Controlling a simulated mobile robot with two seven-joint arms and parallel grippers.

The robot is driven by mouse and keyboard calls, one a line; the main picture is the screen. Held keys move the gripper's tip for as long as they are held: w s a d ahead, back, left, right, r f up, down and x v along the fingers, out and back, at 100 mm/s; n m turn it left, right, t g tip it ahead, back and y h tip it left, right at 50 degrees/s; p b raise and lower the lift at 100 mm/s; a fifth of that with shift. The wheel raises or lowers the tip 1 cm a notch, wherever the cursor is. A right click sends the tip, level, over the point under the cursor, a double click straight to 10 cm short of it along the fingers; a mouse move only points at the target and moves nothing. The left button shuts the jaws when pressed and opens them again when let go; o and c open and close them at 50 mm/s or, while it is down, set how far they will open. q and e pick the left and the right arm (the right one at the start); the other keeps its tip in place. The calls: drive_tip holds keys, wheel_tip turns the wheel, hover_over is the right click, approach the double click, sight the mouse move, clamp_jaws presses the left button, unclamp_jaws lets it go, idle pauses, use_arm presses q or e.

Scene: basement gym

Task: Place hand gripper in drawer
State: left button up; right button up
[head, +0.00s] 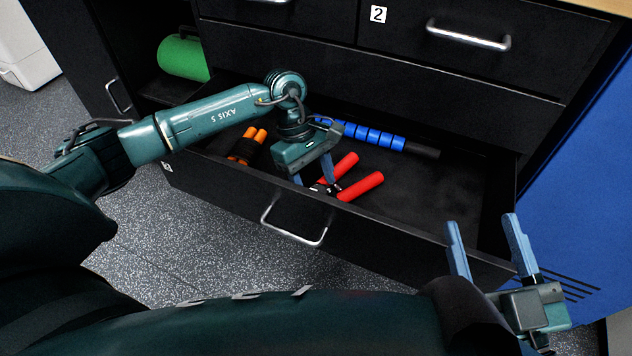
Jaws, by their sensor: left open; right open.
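A hand gripper with two red handles (362,187) lies in the open black drawer (400,235), its dark end partly hidden by my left gripper. My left gripper (314,178) reaches down into the drawer, open, with its fingers at the dark end of the red hand gripper. I cannot tell whether they touch it. A second item with two orange handles (247,145), perhaps another hand gripper, lies at the drawer's left, partly hidden by my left arm. My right gripper (482,224) is open and empty, in front of the drawer's right end.
A blue segmented roller with dark ends (375,137) lies along the drawer's back. The drawer's right part is bare. Closed drawers with metal handles (468,36) are above. A green rolled item (183,58) sits in an opening at the left. A blue panel (590,170) stands at the right.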

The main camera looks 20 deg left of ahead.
use_arm(q)
drive_tip(key=p+v, duration=0.2)
drive_tip(key=v, duration=0.9)
